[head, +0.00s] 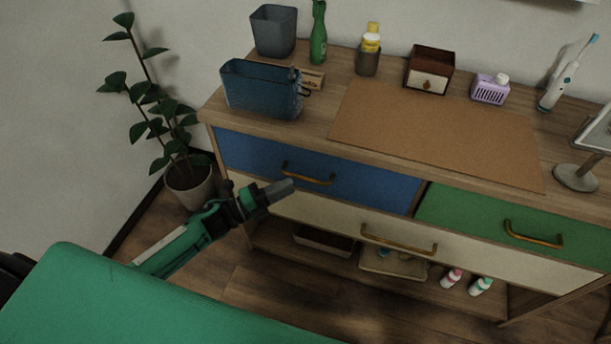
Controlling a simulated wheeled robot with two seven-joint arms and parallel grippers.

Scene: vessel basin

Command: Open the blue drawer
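The blue drawer (346,190) is at the upper left of the wooden cabinet, and its front looks flush with the cabinet. Its bronze handle (308,176) is a bar at the middle left of the front. My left gripper (284,188) is in front of the drawer, just left of and slightly below the handle in the picture. The fingers look close together, but I cannot tell whether they are shut or whether they touch the handle. My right gripper is not in view.
A green drawer (470,213) is at the right and a cream drawer (330,219) below. On top stand a blue basket (258,92), a dark bin (273,32), a green bottle (318,40) and a brown mat (420,135). A potted plant (188,182) stands left of the cabinet.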

